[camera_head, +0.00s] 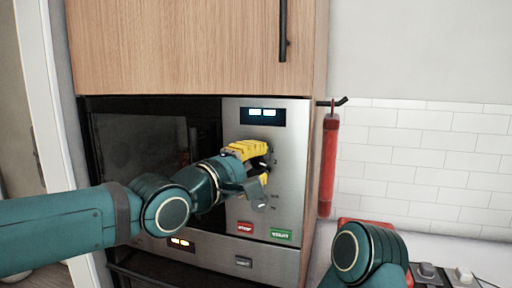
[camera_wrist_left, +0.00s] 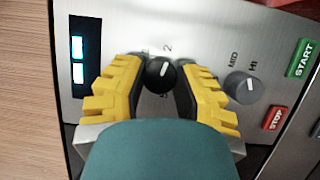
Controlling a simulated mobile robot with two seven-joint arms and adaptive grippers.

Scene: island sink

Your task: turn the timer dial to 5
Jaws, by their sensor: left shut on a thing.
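The timer dial (camera_wrist_left: 161,74) is the black round knob on the microwave's steel panel (camera_head: 284,170). A "2" and other small, unclear marks surround it. A short pale mark shows on its face, but the exact setting is hard to read. My left gripper (camera_head: 262,165) has its yellow fingers on either side of this dial, shut on it; the wrist view also shows this grip (camera_wrist_left: 160,82). A grey power dial (camera_wrist_left: 241,86) marked MID and HI sits beside the right finger, ungripped. My right gripper is out of view.
The panel has a lit display (camera_head: 262,115), a red STOP button (camera_head: 245,227) and a green START button (camera_head: 281,235). A wooden cabinet (camera_head: 190,45) is above. A red object (camera_head: 328,165) hangs to the right of the microwave.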

